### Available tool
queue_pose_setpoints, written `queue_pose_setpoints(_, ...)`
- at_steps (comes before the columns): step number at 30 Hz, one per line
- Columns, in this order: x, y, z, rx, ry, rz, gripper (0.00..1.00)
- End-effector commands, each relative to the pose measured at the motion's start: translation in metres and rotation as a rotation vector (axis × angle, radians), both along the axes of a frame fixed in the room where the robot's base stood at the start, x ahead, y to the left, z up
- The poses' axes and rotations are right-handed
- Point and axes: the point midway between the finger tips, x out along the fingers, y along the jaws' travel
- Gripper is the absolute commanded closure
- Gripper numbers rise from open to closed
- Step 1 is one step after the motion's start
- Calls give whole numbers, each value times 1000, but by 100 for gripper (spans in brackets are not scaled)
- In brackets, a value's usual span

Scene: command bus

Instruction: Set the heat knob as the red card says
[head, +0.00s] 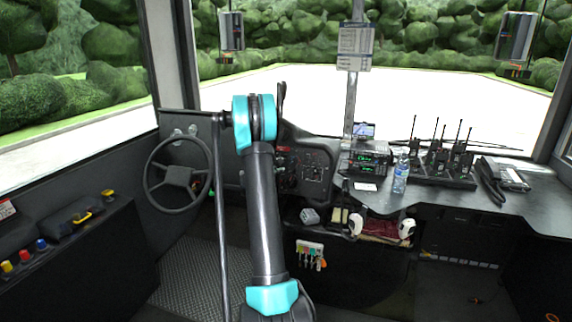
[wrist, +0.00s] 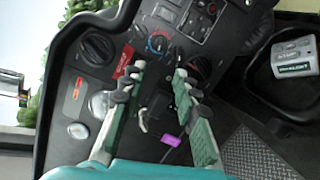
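In the wrist view a dark dashboard panel (wrist: 110,28) fills the upper middle. A round knob with a blue and red ring (wrist: 158,43) sits on it, likely the heat knob; its exact setting is too small to read. A red card (wrist: 124,61) is left of that knob, its writing unreadable, partly behind a finger. My gripper (wrist: 158,80) is open and empty, its two green-padded fingers spread below the knob, pointing at the panel. I cannot tell how far the tips are from it. In the head view my arm covers part of the panel (head: 316,166) and the gripper cannot be made out.
A large black knob (wrist: 97,48) is left of the card and another (wrist: 200,67) is by the right finger. A key with a purple tag (wrist: 171,140) hangs between the fingers. The steering wheel (head: 174,175) is left of my arm; a water bottle (head: 400,174) stands right.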

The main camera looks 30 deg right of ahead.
Motion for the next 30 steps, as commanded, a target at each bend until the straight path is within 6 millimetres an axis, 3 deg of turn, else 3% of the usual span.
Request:
queue_pose_setpoints(21,65,-109,-40,2,-2,-1,70)
queue_pose_setpoints(30,79,-133,-48,3,-1,-1,70)
